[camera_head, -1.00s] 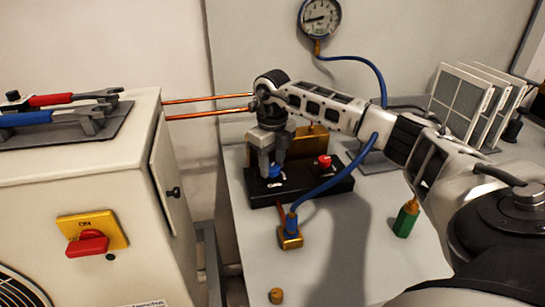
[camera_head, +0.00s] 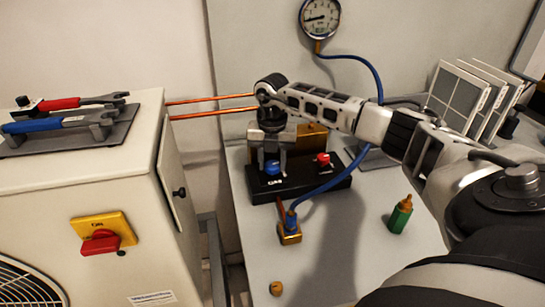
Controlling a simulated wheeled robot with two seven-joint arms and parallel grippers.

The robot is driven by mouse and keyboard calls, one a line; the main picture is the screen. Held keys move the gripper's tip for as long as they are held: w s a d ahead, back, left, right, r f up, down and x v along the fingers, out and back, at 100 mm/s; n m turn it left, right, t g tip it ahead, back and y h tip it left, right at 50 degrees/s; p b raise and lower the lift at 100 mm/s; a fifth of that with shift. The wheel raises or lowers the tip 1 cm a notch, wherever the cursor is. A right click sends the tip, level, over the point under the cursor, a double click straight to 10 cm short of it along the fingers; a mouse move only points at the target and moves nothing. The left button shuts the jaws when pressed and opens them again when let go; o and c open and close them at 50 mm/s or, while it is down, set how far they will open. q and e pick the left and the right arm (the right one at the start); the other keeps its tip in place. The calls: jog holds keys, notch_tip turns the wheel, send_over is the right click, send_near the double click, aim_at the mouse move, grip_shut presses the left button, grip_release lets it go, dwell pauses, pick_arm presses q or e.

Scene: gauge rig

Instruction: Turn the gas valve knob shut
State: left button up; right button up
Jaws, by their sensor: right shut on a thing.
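The black valve block (camera_head: 318,188) stands on the grey bench with a blue knob (camera_head: 272,167) on its left and a red knob (camera_head: 323,159) on its right. Which of the two is the gas knob I cannot read for certain; small white lettering shows in front of the blue one. My right gripper (camera_head: 271,168) points down from above with one finger on each side of the blue knob and is shut on it. The fingers and wrist hide part of the knob and the block behind. My left gripper is out of view.
A blue hose (camera_head: 335,182) runs from a brass fitting (camera_head: 290,234) up behind my right arm. A gauge (camera_head: 319,18) hangs on the wall. A green bottle (camera_head: 400,215) and a small brass cap (camera_head: 276,288) stand on the bench. A beige cabinet (camera_head: 95,190) is at left.

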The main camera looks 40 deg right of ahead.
aim_at(272, 164)
jog(key=shift+d+r+m, duration=0.1)
jog(key=shift+r+m, duration=0.05)
jog(key=shift+m, duration=0.55)
jog(key=shift+w, duration=0.1)
jog(key=o, duration=1)
notch_tip(272, 164, up, 16)
jog(key=shift+f+b, duration=0.1)
jog(key=shift+b, duration=0.35)
